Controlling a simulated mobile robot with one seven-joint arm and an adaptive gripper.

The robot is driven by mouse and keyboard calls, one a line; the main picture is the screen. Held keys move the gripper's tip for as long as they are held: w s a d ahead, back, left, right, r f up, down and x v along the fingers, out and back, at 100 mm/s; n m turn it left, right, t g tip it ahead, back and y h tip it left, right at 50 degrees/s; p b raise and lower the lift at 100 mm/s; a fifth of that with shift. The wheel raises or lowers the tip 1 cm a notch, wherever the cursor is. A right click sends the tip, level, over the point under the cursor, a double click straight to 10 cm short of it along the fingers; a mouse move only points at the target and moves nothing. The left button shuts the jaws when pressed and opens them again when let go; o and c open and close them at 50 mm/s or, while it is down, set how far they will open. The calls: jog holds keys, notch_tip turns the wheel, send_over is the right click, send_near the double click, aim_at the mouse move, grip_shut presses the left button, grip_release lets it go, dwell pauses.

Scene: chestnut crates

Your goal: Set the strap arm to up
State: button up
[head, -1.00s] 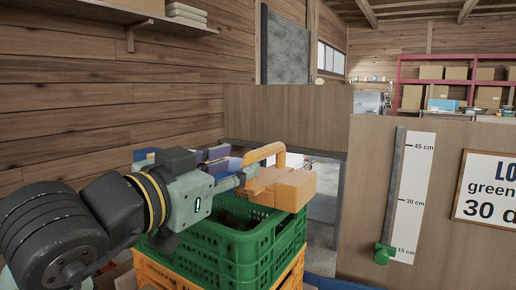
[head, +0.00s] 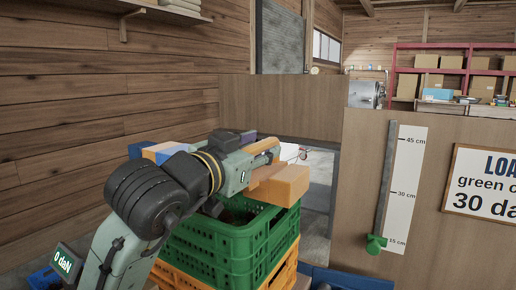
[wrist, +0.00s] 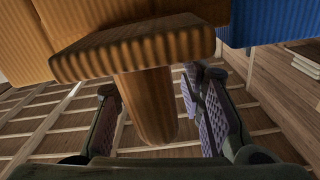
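An orange arm with a rounded bar, which I take for the strap arm (head: 263,146), sits beside an orange block (head: 280,184) above the green crate. In the wrist view its orange-brown bar (wrist: 147,105) points down from a wide flat piece (wrist: 135,47). My gripper (wrist: 158,110) is open, with one finger on each side of this bar. A narrow gap shows on the right side; I cannot tell whether the left finger touches.
A green crate (head: 222,247) stands on a yellow-orange crate (head: 205,277). Blue (head: 140,149) and orange (head: 168,153) pieces lie behind my arm. To the right a wooden panel carries a height scale (head: 407,190), a green slider (head: 376,243) and a sign (head: 484,183).

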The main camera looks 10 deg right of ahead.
grip_shut()
dwell(0.6)
